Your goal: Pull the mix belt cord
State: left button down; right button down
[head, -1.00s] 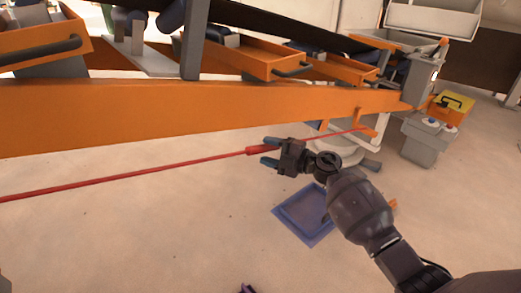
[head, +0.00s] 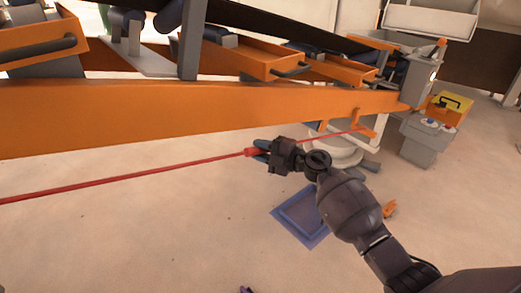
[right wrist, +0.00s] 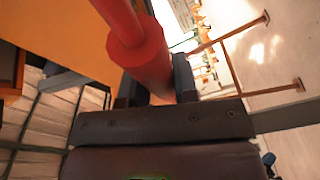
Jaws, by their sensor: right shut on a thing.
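The red cord (head: 120,181) runs along the front of the orange conveyor frame, from the left edge of the head view to a bracket at the right. A thicker red sleeve (head: 251,152) sits on the cord. My right gripper (head: 263,150) is shut on the cord at this sleeve. In the right wrist view the thick red sleeve (right wrist: 140,60) runs in between the fingers, with the thinner cord leading from it to the top edge. My left gripper is not in view.
The orange conveyor beam (head: 200,108) lies just behind the cord. A blue tray (head: 303,213) lies on the floor below my right arm. A grey control box (head: 424,138) and a yellow box (head: 452,105) stand at the right. The floor at the lower left is clear.

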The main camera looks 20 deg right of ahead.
jog(key=shift+s+r, duration=0.1)
jog(key=shift+s, duration=0.05)
jog(key=shift+s+d+r+p, duration=0.15)
jog(key=shift+s+d+p, duration=0.05)
jog(key=shift+s+p, duration=0.2)
jog(key=shift+s+d+r+p, duration=0.15)
jog(key=shift+s+p, duration=0.1)
jog(key=shift+s, duration=0.2)
jog(key=shift+s+d+f+p, duration=0.15)
jog(key=shift+s+d+p, duration=0.15)
jog(key=shift+s, duration=0.4)
jog(key=shift+s+f, duration=0.15)
jog(key=shift+f, duration=0.1)
jog(key=c, duration=1.3)
grip_release()
jog(key=o, duration=0.4)
jog(key=shift+s+d, duration=0.15)
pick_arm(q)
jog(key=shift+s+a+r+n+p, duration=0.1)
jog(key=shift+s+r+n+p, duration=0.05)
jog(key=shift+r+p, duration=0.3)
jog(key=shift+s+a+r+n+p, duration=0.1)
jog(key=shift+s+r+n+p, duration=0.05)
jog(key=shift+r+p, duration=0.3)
pick_arm(e)
jog(key=v, duration=1)
jog(key=shift+s+d+r, duration=0.1)
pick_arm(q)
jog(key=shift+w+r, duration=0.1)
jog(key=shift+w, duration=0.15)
